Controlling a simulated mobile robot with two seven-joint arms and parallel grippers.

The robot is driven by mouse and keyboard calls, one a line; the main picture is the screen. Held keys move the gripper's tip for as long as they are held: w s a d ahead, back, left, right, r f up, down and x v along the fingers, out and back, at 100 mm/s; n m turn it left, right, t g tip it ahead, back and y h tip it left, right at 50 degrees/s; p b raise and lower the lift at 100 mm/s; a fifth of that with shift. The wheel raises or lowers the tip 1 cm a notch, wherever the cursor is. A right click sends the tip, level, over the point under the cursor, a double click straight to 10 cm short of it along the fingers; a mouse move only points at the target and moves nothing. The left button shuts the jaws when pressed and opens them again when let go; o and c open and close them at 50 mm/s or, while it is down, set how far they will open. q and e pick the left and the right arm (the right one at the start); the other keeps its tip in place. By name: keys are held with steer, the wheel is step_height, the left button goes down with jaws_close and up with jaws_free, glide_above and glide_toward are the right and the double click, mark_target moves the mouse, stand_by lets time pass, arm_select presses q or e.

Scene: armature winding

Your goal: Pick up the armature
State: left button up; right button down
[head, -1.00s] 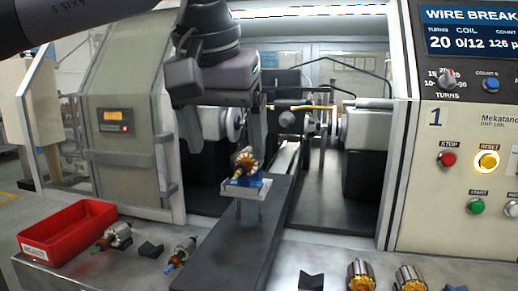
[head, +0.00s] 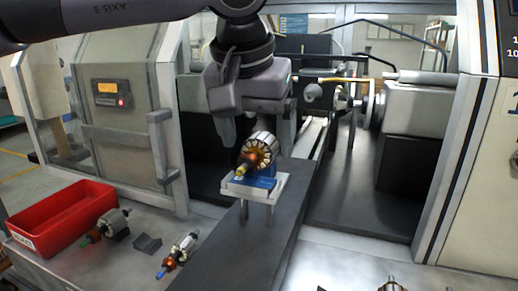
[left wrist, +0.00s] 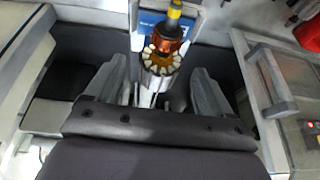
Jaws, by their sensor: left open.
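An armature (head: 259,150) with a steel core, copper windings and a yellow-tipped shaft rests on a blue holder (head: 262,182) on a small white stand (head: 254,190) at the end of the dark rail. My left gripper (head: 257,136) is behind it in the head view, with its jaws apart. In the left wrist view the armature (left wrist: 162,52) lies between the two fingers of my left gripper (left wrist: 160,74), with a visible gap on both sides. The right gripper is not in view.
A red bin (head: 60,222) stands at the left on the metal table. Two more armatures lie there, one near the bin (head: 113,222) and one left of the rail (head: 178,252). Another armature (head: 393,285) shows at the bottom edge. The winding machine frame (head: 455,150) stands close on the right.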

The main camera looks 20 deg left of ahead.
mark_target(259, 137)
arm_select(q)
steer(key=shift+x, duration=0.9)
steer(key=shift+r, duration=0.1)
steer(key=c, duration=1.4)
steer(key=shift+r+p, duration=0.9)
steer(key=shift+r, duration=9.05)
